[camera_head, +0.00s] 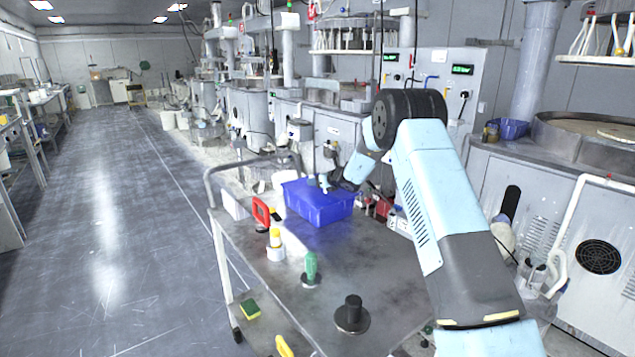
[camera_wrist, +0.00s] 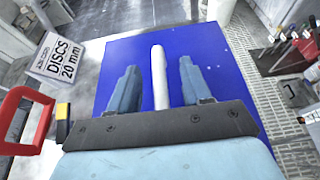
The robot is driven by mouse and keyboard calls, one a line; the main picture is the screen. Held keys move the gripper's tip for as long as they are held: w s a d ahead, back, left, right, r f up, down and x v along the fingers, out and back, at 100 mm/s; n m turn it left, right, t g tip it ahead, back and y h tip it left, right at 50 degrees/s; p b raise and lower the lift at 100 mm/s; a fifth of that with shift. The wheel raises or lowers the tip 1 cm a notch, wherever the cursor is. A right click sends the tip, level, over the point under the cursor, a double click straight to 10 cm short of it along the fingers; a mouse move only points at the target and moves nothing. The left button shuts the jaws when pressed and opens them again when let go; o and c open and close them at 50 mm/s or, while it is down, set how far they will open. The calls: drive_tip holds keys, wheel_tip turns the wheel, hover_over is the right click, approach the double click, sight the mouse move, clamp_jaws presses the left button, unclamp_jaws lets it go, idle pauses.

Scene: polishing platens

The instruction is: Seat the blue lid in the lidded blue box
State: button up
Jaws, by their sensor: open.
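The blue box (camera_head: 322,213) stands on the cart at its far end. The blue lid (camera_wrist: 218,62) fills the middle of the wrist view as a flat blue surface, with a pale upright handle (camera_wrist: 160,78) on it. In the head view the lid's top cannot be clearly told from the box, so I cannot tell how well it is seated. My gripper (camera_wrist: 158,68) is open, with one finger on each side of the handle and gaps between. It also shows over the box in the head view (camera_head: 326,183).
A white "DISCS 20 mm" box (camera_wrist: 56,60) stands left of the lid.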

drive_tip(key=v, duration=1.3)
drive_tip(key=shift+s+d, duration=0.25)
drive_tip(key=s+a+r+n+g+y, duration=0.1)
drive_tip(key=s+r+n+g, duration=0.1)
drive_tip(key=s+r+n, duration=0.9)
drive_tip(key=s+a+r+n+g, duration=0.1)
drive_tip(key=s+r+n+g, duration=0.35)
drive_tip(key=s, duration=1.15)
drive_tip(key=s+d+n+h, duration=0.2)
drive_tip(key=s+d+n, duration=0.2)
drive_tip(key=s, duration=0.6)
drive_tip(key=s+d+r+n+h, duration=0.1)
drive_tip(key=s+d+n+h, duration=0.2)
drive_tip(key=s, duration=0.7)
drive_tip(key=s+d+n+h, duration=0.3)
drive_tip(key=s+d+n, duration=0.3)
drive_tip(key=s, duration=0.4)
drive_tip(key=shift+s+r+n+t, duration=0.35)
drive_tip(key=shift+t, duration=0.1)
